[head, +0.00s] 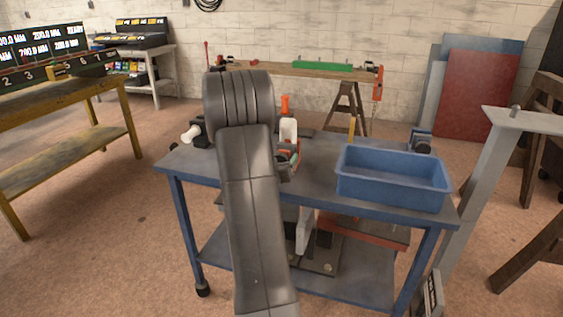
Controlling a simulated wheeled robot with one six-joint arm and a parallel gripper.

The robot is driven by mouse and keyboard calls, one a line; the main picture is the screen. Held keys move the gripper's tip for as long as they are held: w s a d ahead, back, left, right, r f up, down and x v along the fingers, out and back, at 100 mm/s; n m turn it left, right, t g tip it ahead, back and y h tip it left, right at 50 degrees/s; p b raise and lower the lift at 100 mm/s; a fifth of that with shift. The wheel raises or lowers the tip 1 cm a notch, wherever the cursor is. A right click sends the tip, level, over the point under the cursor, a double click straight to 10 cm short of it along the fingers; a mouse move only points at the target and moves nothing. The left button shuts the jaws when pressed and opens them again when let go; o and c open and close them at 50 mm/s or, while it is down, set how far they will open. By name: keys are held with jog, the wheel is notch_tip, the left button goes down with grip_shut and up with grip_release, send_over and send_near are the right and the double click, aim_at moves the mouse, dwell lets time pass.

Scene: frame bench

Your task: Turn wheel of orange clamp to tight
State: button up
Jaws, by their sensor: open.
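An orange clamp (378,82) sits at the right end of the long wooden beam at the back, with a reddish chain or strap hanging below it. It is small, and I cannot make out its wheel or how tight it is. My arm rises through the middle of the head view and hides part of the cart behind it. A small dark and orange shape (289,157) shows just right of the arm, too covered to identify.
A blue cart (310,192) stands in front, between me and the beam (270,69). It carries a blue bin (392,178), a white bottle with an orange top (287,128) and small tools. A grey post (490,170) stands at right. Open floor (120,220) lies left of the cart.

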jog(key=c, duration=1)
jog(key=shift+o, duration=0.2)
jog(key=shift+f+m+b, duration=0.25)
jog(key=shift+m+b, duration=0.45)
jog(key=shift+b, duration=0.5)
jog(key=m+b, duration=0.2)
jog(key=shift+r+m, duration=0.1)
jog(key=shift+m, duration=0.2)
jog(key=shift+r+m, duration=0.15)
jog(key=shift+m, duration=0.15)
jog(key=o, duration=1)
jog(key=shift+c, duration=0.2)
